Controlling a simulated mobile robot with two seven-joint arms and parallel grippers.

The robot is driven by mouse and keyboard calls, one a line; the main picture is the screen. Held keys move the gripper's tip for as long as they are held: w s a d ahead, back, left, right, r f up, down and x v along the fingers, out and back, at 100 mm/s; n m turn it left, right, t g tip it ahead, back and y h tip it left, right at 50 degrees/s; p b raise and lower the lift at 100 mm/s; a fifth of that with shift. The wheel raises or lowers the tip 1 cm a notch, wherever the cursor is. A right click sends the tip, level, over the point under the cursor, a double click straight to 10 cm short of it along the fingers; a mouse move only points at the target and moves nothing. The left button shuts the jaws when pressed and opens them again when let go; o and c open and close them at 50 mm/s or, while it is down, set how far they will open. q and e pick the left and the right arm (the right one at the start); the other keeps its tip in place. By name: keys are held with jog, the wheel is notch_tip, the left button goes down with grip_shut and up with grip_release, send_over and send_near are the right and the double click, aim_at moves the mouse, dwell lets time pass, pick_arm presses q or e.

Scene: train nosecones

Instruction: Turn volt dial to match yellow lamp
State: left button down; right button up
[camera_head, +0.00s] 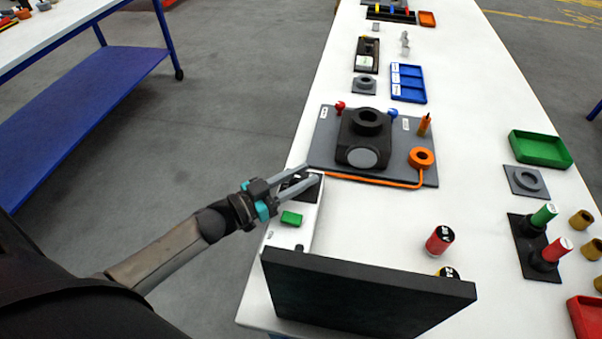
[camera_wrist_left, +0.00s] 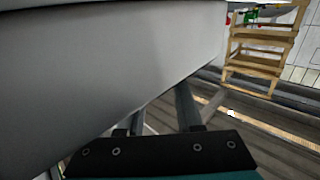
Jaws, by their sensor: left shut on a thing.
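A white box (camera_head: 308,220) with a green patch (camera_head: 291,217) stands at the table's left edge. My left gripper (camera_head: 312,173) reaches over its far end, its fingers on either side of a small dark part (camera_head: 297,183) that appears to be the volt dial. The fingers are shut on it and hide most of it, so its pointer and scale cannot be read. In the left wrist view, a large pale surface (camera_wrist_left: 110,70) fills the left beside the fingers (camera_wrist_left: 162,115). I cannot make out a yellow lamp. My right gripper is not in view.
A black panel (camera_head: 365,293) stands in front of the white box. Just beyond the box is a grey plate (camera_head: 324,145) with a black block (camera_head: 364,143) and an orange tube (camera_head: 375,181).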

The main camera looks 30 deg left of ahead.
pick_arm(q)
jog(key=c, duration=0.6)
grip_release()
jog(key=v, duration=1.5)
jog(key=shift+s+p, duration=0.15)
jog(key=shift+p, duration=0.25)
